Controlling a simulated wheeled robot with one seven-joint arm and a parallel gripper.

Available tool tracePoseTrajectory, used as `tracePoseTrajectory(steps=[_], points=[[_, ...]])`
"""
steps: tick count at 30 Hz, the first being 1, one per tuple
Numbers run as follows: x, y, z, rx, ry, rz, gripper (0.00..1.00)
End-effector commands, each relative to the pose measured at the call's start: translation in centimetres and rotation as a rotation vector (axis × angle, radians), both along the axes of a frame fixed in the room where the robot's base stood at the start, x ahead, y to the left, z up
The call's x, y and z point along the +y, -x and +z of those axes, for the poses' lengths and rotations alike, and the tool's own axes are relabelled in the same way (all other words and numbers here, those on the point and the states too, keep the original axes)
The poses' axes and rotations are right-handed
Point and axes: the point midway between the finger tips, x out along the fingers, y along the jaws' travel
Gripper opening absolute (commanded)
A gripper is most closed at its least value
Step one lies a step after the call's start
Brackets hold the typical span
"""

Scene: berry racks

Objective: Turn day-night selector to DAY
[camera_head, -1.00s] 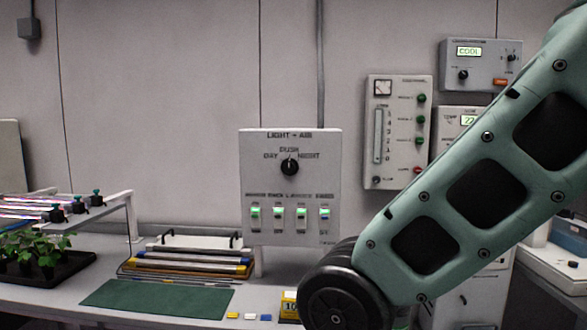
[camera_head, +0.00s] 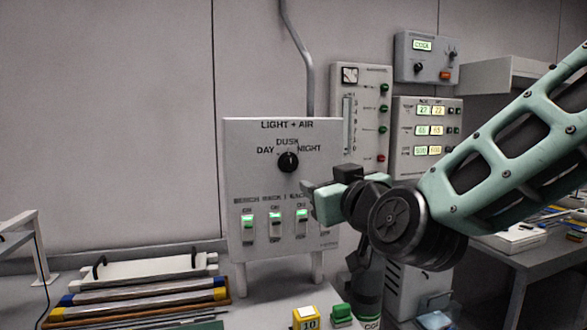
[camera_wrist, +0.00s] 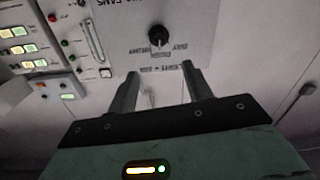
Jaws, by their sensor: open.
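The day-night selector is a round black knob (camera_head: 288,162) on the white LIGHT + AIR panel (camera_head: 234,185). Its pale mark points up, toward DUSK, between DAY on the left and NIGHT on the right. In the wrist view the panel appears upside down, with the knob (camera_wrist: 157,37) beyond the fingertips. My gripper (camera_wrist: 160,72) is open and empty, its two fingers apart and not touching the knob.
Several lit rocker switches (camera_head: 275,226) sit below the knob. A gauge panel (camera_head: 374,120) and display boxes (camera_head: 427,130) are on the wall to the right. Rods in a tray (camera_head: 150,295), a yellow block (camera_head: 306,318) and a green block (camera_head: 341,314) are on the bench below.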

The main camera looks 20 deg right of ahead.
Motion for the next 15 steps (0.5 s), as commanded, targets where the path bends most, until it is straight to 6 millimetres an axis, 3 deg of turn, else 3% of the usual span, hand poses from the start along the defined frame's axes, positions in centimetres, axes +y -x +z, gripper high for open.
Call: tracePoseTrajectory(steps=[15], points=[[-0.1,-2.8,0.8,-0.004,0.007,-0.01,0.5]])
